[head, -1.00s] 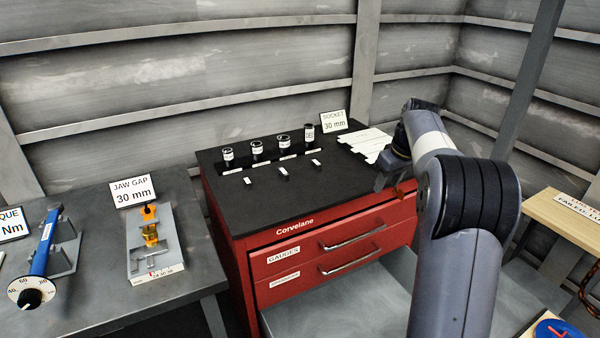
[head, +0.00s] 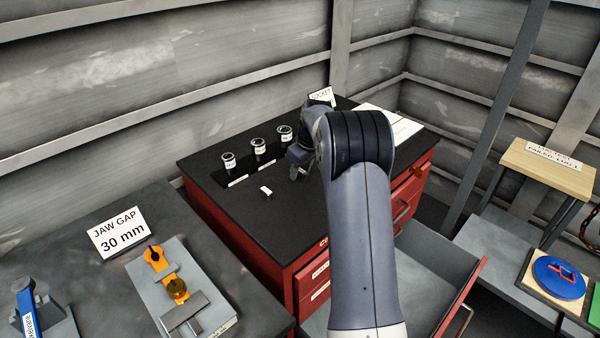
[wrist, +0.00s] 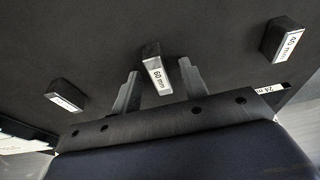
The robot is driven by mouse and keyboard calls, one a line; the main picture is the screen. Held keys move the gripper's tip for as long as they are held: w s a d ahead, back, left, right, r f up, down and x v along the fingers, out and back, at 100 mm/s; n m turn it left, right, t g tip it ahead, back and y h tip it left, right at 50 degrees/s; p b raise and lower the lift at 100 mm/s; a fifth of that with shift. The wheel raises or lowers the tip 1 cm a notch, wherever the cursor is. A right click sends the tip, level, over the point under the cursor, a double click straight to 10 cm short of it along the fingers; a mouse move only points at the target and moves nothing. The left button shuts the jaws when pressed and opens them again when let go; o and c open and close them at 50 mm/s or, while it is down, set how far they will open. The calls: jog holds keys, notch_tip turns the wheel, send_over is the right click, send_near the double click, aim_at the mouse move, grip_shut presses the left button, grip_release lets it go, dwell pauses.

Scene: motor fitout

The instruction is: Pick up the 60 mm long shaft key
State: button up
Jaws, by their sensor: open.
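The 60 mm shaft key (wrist: 153,66) is a small dark block with a white "60 mm" label, on the black top of the red cabinet. In the wrist view it sits between the spread fingers of my gripper (wrist: 160,88), which is open with gaps on both sides. In the head view my gripper (head: 298,168) is low over the cabinet top, and the 60 mm key cannot be made out there. A key labelled 40 mm (wrist: 284,40) lies right of it in the wrist view, and another key (wrist: 66,97) with an unreadable label lies left.
Several dark sockets, such as one at the left (head: 229,162), stand along the back of the cabinet top (head: 215,180). A bench with a jaw gap sign (head: 118,232) stands at left. An open drawer (head: 425,275) juts out in front.

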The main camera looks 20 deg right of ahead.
jog(key=shift+c, duration=0.3)
grip_shut()
jog(key=shift+r, duration=0.1)
